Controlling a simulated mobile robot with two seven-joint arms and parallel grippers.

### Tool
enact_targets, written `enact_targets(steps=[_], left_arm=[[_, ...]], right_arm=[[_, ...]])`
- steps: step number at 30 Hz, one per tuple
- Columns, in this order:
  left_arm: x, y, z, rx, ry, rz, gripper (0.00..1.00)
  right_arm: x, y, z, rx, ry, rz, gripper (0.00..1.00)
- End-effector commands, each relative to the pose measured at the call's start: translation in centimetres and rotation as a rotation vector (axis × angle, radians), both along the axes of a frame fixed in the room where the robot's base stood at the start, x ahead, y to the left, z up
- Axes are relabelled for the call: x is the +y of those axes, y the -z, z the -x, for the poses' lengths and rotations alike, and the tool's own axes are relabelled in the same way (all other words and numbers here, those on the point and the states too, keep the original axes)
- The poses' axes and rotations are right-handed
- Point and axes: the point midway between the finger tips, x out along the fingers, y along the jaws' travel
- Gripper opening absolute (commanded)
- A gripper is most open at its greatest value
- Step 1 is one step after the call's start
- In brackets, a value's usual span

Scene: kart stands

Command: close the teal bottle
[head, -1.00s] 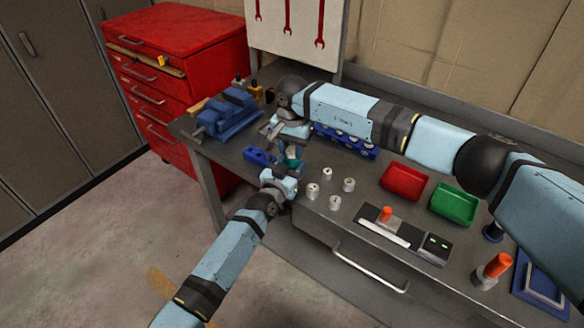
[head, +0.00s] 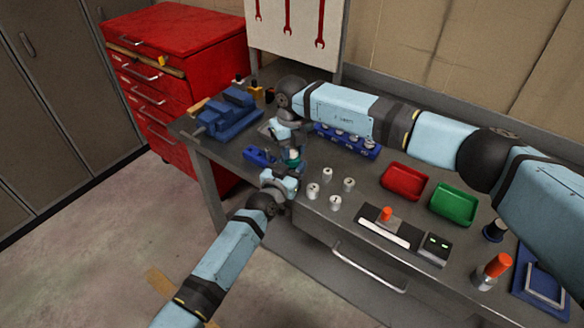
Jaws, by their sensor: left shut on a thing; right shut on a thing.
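The teal bottle (head: 294,156) shows as a small teal patch between my two grippers, above the front left part of the workbench. My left gripper (head: 291,174) comes from below and is shut on the bottle's lower part. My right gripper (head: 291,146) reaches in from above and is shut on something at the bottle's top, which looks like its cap. The fingers hide most of the bottle and the cap. I cannot tell how the cap sits on the bottle.
Several white cylinders (head: 335,203) stand just right of my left gripper. A blue block (head: 259,155) and a blue vise (head: 230,112) are to the left. A blue rack (head: 362,147) is behind. Red (head: 405,181) and green (head: 454,204) trays lie to the right.

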Motion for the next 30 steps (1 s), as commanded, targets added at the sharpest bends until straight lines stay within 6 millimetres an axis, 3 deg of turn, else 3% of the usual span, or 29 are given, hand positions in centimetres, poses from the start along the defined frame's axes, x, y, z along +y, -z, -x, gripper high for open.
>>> enact_targets(steps=[10, 16, 17, 19, 30], left_arm=[[0.04, 0.03, -0.01, 0.001, -0.001, 0.000, 0.00], [0.04, 0.03, -0.01, 0.001, 0.000, 0.000, 0.00], [0.04, 0.03, -0.01, 0.001, 0.000, 0.000, 0.00], [0.04, 0.03, -0.01, 0.001, 0.000, 0.000, 0.00], [0.04, 0.02, -0.01, 0.000, 0.000, 0.000, 0.00]], right_arm=[[0.04, 0.06, 0.02, 0.001, 0.743, -0.001, 0.04], [0.04, 0.06, 0.01, 0.001, 0.797, 0.000, 0.04], [0.04, 0.06, 0.02, 0.001, 0.797, 0.000, 0.40], [0.04, 0.06, 0.01, 0.000, 0.796, 0.000, 0.56], [0.03, -0.42, -0.04, -0.001, 0.795, -0.001, 0.58]])
